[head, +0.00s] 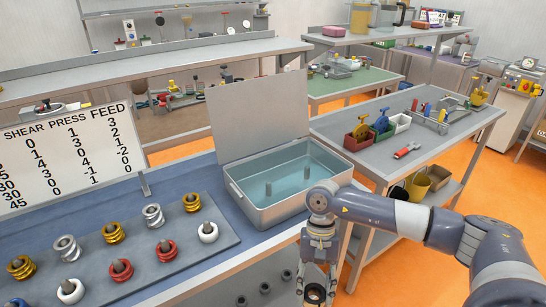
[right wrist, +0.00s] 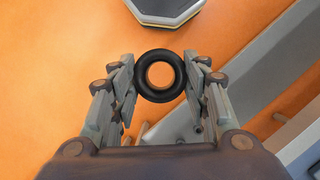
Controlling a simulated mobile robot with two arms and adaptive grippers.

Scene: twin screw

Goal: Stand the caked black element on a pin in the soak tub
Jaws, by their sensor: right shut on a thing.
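The black element (head: 306,294) is a dark ring in my right gripper (head: 315,284), in front of the bench edge and below the tub's rim. In the right wrist view the ring (right wrist: 140,77) sits between the two fingers with its hole facing the camera. Whether it is caked cannot be made out. The soak tub (head: 268,214) is a steel box on the bench with its lid raised at the back. It holds bluish liquid. Two upright pins, a left pin (head: 268,189) and a right pin (head: 317,169), stand inside, both bare. My left gripper is out of view.
Left of the tub, a grey board (head: 205,245) carries several gold, silver, red and white elements on pegs. A shear press feed sign (head: 70,150) stands behind it. A side table (head: 375,168) with bins and tools is at the right. Orange floor lies below my right gripper.

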